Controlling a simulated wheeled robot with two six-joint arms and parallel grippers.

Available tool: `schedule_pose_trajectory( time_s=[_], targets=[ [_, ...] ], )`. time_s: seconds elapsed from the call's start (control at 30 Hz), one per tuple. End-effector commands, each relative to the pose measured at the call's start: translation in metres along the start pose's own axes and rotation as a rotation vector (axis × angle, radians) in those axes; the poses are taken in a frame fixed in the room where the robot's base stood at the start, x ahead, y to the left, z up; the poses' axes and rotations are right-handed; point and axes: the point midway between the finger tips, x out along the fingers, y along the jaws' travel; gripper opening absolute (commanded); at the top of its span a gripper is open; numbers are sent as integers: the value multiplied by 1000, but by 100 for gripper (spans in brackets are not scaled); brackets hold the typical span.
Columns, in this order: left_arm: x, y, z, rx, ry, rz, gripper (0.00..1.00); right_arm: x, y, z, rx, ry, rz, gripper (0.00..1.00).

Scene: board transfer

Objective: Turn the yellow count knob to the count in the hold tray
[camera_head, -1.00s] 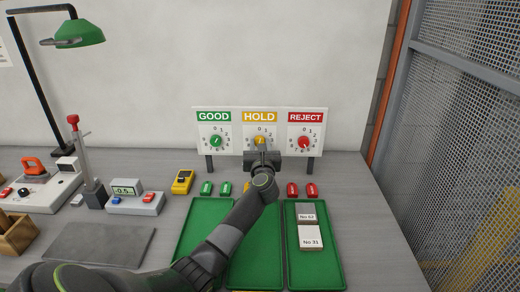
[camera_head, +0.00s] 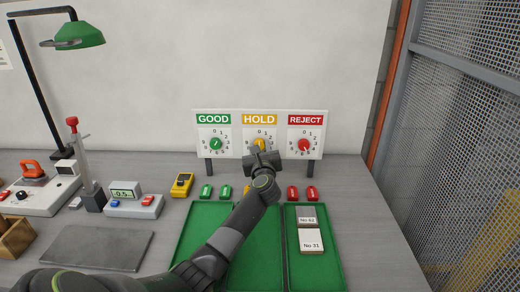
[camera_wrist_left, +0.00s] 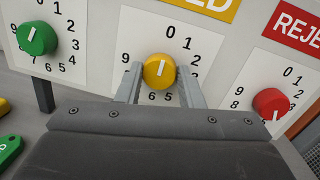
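The yellow count knob (camera_head: 259,144) sits under the HOLD sign (camera_head: 259,119) on the white panel. In the left wrist view the knob (camera_wrist_left: 160,71) has its white line pointing close to the 0. My left gripper (camera_head: 261,150) is at the knob, with one finger on each side of it. My right gripper is out of view.
The green knob (camera_head: 215,144) and red knob (camera_head: 304,145) flank the yellow one. The reject tray (camera_head: 325,270) holds two labelled blocks (camera_head: 311,240). Small green (camera_head: 207,191) and red pieces (camera_head: 293,192) lie behind the trays. A wire-mesh fence (camera_head: 460,130) stands at the right.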

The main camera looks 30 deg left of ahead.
Motion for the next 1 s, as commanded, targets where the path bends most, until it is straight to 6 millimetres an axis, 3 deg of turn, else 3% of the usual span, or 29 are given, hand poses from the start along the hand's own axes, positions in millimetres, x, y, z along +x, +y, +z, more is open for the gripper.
schedule_pose_trajectory(
  time_s=[0.03, 0.17, 0.57, 0.67, 1.0],
  targets=[
    [-1, 1, -4, 1, 7, 3, 40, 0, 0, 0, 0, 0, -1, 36],
    [0, 1, -2, 1, 4, 1, 55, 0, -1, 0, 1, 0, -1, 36],
    [-9, -1, 0, 1, 3, -1, 55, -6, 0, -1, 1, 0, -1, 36],
    [-25, -1, 2, 1, 3, -1, 55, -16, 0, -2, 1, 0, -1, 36],
    [-108, 0, 0, -2, 6, 0, 55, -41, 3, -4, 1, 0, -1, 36]
  ],
)
